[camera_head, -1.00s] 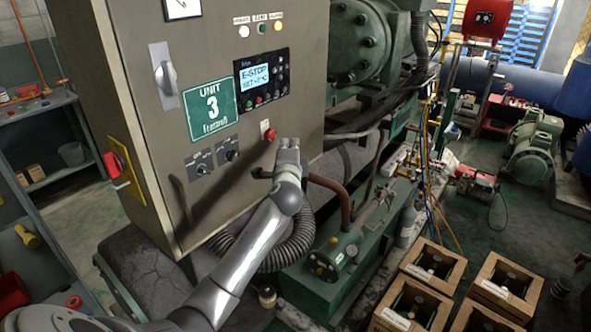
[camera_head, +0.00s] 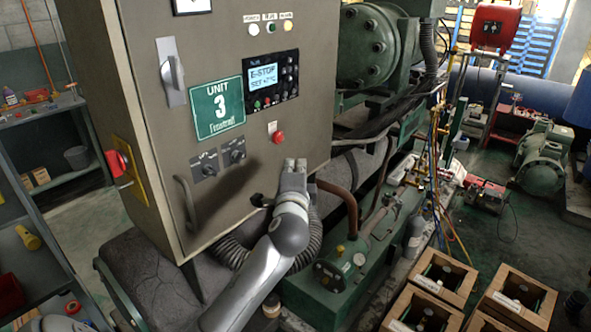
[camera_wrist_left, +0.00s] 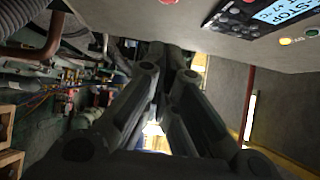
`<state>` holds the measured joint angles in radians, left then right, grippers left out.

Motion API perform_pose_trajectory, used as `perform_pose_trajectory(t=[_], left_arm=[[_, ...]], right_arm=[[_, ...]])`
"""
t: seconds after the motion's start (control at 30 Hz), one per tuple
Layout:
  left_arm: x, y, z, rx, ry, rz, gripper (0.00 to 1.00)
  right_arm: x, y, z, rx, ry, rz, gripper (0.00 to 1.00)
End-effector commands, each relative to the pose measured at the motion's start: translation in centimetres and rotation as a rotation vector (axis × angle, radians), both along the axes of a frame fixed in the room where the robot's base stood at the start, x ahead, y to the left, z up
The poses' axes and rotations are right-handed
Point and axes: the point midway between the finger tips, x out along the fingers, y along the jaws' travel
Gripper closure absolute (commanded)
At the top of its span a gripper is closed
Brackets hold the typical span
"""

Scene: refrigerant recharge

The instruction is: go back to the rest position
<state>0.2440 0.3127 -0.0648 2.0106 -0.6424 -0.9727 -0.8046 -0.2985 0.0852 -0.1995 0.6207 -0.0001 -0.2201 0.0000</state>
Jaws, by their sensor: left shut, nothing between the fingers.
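My left gripper (camera_head: 295,165) is in front of the lower right part of the grey control cabinet, just below the red button (camera_head: 278,137). Its fingers are together with nothing between them, and it looks apart from the button. In the left wrist view the closed fingers (camera_wrist_left: 172,62) point toward the cabinet face. The cabinet display (camera_head: 263,76) reads E-STOP, and part of it shows at the top right of the wrist view (camera_wrist_left: 285,10). My right gripper is not in view.
A green "UNIT 3" sign (camera_head: 216,108), black knobs, a grey handle and a red switch (camera_head: 117,163) are on the cabinet. Green machinery with pipes (camera_head: 345,268) stands to the right. Wooden crates (camera_head: 437,285) are at lower right.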

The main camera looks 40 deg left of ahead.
Motion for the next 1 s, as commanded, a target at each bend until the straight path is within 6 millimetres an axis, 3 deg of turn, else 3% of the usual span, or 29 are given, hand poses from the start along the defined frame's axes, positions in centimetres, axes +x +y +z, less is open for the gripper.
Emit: perform_pose_trajectory(t=[0.4, 0.53, 0.67, 0.8, 0.9, 1.0], left_arm=[[0.0, 0.0, 0.0, -0.001, 0.000, -0.001, 1.00], [-0.7, -0.6, -1.9, -0.060, 0.021, -0.009, 1.00], [-3.5, -2.6, -7.8, -0.261, 0.092, -0.019, 1.00], [-9.4, -6.1, -16.0, -0.583, 0.216, 0.012, 1.00], [-14.4, -8.9, -20.8, -0.803, 0.312, 0.067, 1.00], [-19.2, -11.3, -24.0, -0.979, 0.398, 0.137, 1.00]], right_arm=[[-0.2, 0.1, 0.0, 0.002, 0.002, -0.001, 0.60], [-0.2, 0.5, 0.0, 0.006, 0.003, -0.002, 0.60], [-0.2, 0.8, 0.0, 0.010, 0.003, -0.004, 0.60], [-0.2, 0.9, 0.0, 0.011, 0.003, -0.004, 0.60], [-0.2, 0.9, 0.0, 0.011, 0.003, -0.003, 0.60], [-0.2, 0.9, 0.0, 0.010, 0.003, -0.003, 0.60]])
